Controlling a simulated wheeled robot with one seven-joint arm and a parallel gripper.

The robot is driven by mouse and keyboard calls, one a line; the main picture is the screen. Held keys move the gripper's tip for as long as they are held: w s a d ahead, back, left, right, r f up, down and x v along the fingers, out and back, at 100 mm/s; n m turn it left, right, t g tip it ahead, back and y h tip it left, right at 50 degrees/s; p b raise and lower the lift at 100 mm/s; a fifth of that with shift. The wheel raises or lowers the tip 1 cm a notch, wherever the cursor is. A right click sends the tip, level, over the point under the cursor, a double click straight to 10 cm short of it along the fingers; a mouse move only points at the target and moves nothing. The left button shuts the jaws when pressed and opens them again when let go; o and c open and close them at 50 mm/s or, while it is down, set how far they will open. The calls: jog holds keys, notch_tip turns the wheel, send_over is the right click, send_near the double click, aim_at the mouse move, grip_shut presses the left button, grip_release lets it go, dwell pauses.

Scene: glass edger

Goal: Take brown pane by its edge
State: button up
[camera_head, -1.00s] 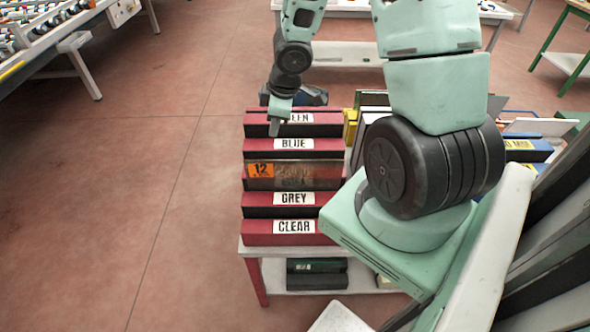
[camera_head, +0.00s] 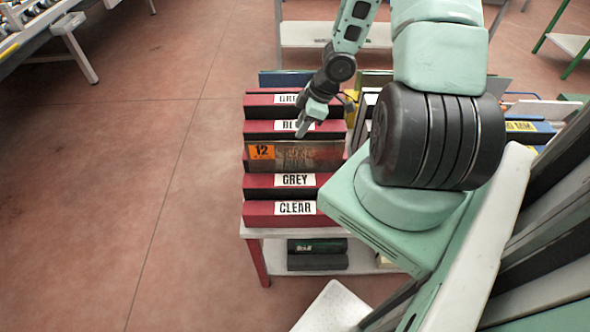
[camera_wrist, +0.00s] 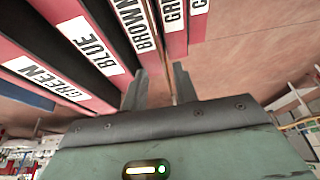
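The brown pane (camera_head: 325,152) is a see-through brown sheet with an orange "12" tag (camera_head: 262,152), standing upright in the rack's middle slot. The BROWN label (camera_wrist: 134,20) reads clearly in the wrist view and shows only dimly through the pane in the head view. My gripper (camera_head: 302,129) is above and behind the pane's top edge, near the BLUE label. In the wrist view my gripper (camera_wrist: 160,88) has its fingers apart, with a thin edge of the pane (camera_wrist: 167,55) running toward the gap between them. I see no contact.
The red rack has labelled bars, GREEN (camera_wrist: 38,74), BLUE (camera_head: 297,125), GREY (camera_head: 295,180) and CLEAR (camera_head: 295,208), close around the pane. It stands on a white table (camera_head: 252,233). Other racks stand to the right, partly behind my arm.

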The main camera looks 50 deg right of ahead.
aim_at(292, 146)
jog(key=b+x, duration=0.1)
jog(key=x, duration=0.3)
jog(key=shift+s+b, duration=0.1)
jog(key=shift+b, duration=0.25)
jog(key=x, duration=0.2)
jog(key=b+x, duration=0.1)
jog(key=x, duration=0.2)
jog(key=shift+s+d+f, duration=0.1)
jog(key=shift+s+d, duration=0.1)
jog(key=shift+s, duration=0.05)
grip_shut()
dwell(0.8)
